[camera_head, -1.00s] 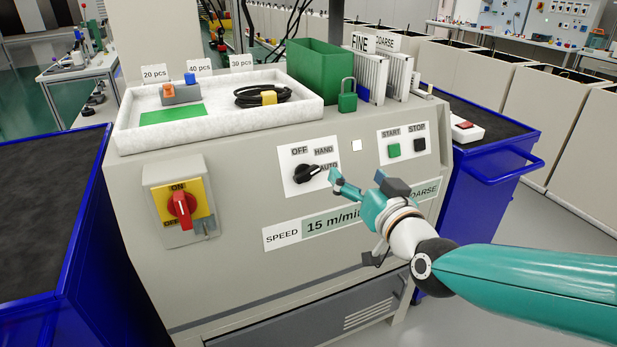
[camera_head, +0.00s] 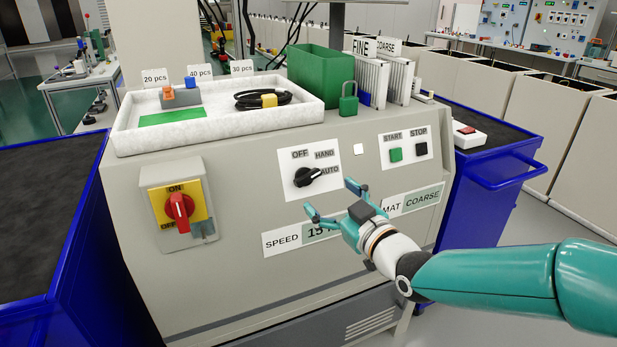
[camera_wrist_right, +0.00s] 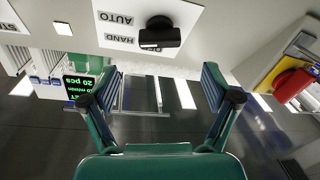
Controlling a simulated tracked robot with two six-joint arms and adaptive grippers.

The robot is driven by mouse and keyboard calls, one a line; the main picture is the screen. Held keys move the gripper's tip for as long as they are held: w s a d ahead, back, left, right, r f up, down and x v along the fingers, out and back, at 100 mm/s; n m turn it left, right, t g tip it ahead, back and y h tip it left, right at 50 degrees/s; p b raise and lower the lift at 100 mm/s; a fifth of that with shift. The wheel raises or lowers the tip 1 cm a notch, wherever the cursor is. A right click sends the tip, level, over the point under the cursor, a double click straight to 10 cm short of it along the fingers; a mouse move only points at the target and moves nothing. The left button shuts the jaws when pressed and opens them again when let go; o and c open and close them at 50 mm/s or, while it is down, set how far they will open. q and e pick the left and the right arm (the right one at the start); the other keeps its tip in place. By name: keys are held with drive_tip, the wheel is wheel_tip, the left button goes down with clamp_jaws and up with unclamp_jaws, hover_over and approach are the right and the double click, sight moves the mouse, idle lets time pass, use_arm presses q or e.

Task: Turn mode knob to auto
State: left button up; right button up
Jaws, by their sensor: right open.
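The mode knob (camera_head: 308,177) is a black rotary knob on a white plate labelled OFF, HAND and AUTO. Its handle slants up to the right, with the right end near the AUTO label (camera_head: 330,170); I cannot tell its exact setting. In the right wrist view, the knob (camera_wrist_right: 159,36) shows upside down at the top, beyond the fingers. My right gripper (camera_head: 330,196) is open and empty, just below and right of the knob, apart from it. Its spread fingers (camera_wrist_right: 160,76) also show in the wrist view. My left gripper is not in view.
A red main switch (camera_head: 179,211) on a yellow plate is left of the knob. START (camera_head: 395,154) and STOP (camera_head: 420,149) buttons are to its right. A speed label (camera_head: 284,242) lies partly behind my gripper. Blue carts (camera_head: 500,170) flank the cabinet.

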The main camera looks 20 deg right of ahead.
sight(310, 179)
drive_tip(key=w, duration=0.5)
drive_tip(key=w+a, duration=0.1)
drive_tip(key=w, duration=0.2)
drive_tip(key=shift+w, duration=0.35)
drive_tip(key=c, duration=1.2)
drive_tip(key=shift+o, duration=0.3)
drive_tip(key=shift+f+b, duration=0.2)
drive_tip(key=shift+b, duration=0.1)
drive_tip(key=m+h+b, duration=0.1)
drive_tip(key=m+b, duration=0.1)
drive_tip(key=shift+f+b, duration=0.15)
drive_tip(key=shift+b, duration=0.15)
drive_tip(key=shift+m+h+b, duration=0.3)
drive_tip(key=shift+m, duration=0.4)
drive_tip(key=shift+r+m+h, duration=0.3)
drive_tip(key=shift+m, duration=0.4)
